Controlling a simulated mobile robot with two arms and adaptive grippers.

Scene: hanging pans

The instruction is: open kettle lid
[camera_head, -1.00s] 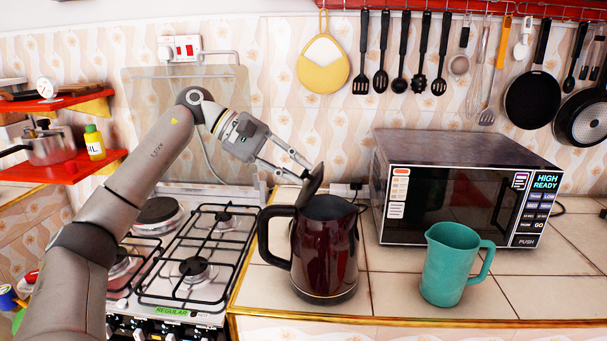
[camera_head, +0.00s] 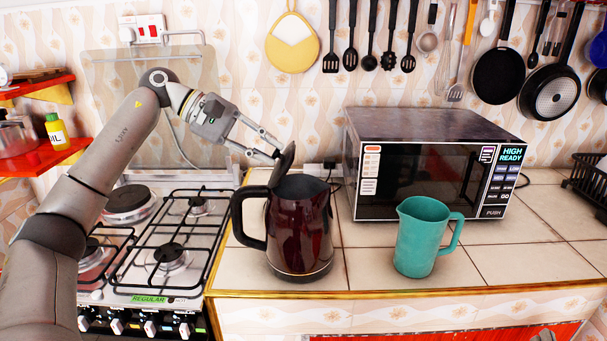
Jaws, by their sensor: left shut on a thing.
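A dark red kettle (camera_head: 300,232) stands upright on the tiled counter, its black handle on the left side. Its dark lid (camera_head: 285,163) is raised, tilted steeply up above the kettle's top, and the kettle's opening shows. My left gripper (camera_head: 277,157) comes in from the upper left and is shut on the lid's edge. The lid stays joined to the kettle's rim as far as I can see. My right gripper is not in view.
A teal jug (camera_head: 421,240) stands to the right of the kettle, before a microwave (camera_head: 430,165). A gas stove (camera_head: 165,255) lies to the left. Pans and utensils hang on the wall behind. A black rack (camera_head: 588,180) is at the far right.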

